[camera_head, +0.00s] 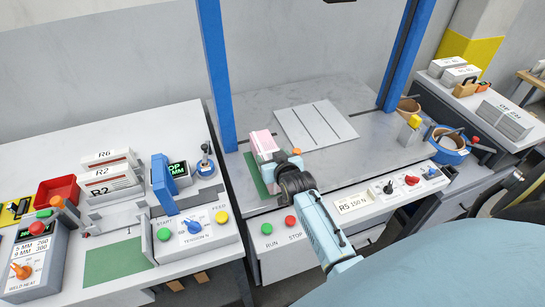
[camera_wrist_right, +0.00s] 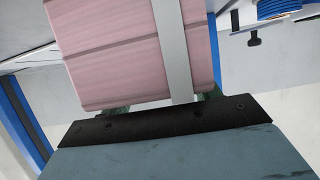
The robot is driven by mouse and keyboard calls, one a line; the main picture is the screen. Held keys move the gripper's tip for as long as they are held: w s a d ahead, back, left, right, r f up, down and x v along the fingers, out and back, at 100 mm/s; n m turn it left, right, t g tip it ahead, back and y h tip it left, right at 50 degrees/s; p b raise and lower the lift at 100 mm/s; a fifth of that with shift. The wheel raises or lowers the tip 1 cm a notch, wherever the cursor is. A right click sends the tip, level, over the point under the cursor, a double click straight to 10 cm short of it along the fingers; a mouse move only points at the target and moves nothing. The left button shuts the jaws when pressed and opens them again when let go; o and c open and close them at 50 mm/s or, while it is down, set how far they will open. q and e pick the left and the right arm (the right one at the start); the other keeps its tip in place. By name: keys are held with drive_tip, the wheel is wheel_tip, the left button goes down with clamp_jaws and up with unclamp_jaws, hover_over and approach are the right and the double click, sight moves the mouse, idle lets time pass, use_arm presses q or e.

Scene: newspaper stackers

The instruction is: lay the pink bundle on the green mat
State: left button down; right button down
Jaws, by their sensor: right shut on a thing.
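The pink bundle (camera_head: 262,140) is over the left part of the middle machine's grey top. In the right wrist view the pink bundle (camera_wrist_right: 110,50) fills the upper middle, with a pale strap (camera_wrist_right: 172,45) around it. My right gripper (camera_head: 273,155) is shut on the bundle. A green mat (camera_head: 251,172) shows beside and below the bundle, partly hidden by it and the gripper. I cannot tell whether the bundle touches it. Another green mat (camera_head: 116,262) lies bare on the left bench. My left gripper is not in view.
A blue-posted frame (camera_head: 217,75) rises just left of the bundle. A pale slotted plate (camera_head: 316,124) lies right of it. Stacked white bundles (camera_head: 110,173) and a red bin (camera_head: 57,189) stand on the left bench.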

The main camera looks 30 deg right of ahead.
drive_tip(key=shift+w+f+b, duration=0.15)
drive_tip(key=shift+f+b, duration=0.2)
drive_tip(key=shift+b, duration=0.05)
idle(0.4)
drive_tip(key=shift+c, duration=2.1)
unclamp_jaws()
drive_tip(key=shift+o, duration=0.7)
drive_tip(key=shift+s+f, duration=0.25)
drive_tip(key=shift+f, duration=0.1)
drive_tip(key=p+v, duration=0.1)
drive_tip(key=v, duration=1.2)
drive_tip(key=shift+r, duration=0.35)
drive_tip(key=shift+a, duration=0.1)
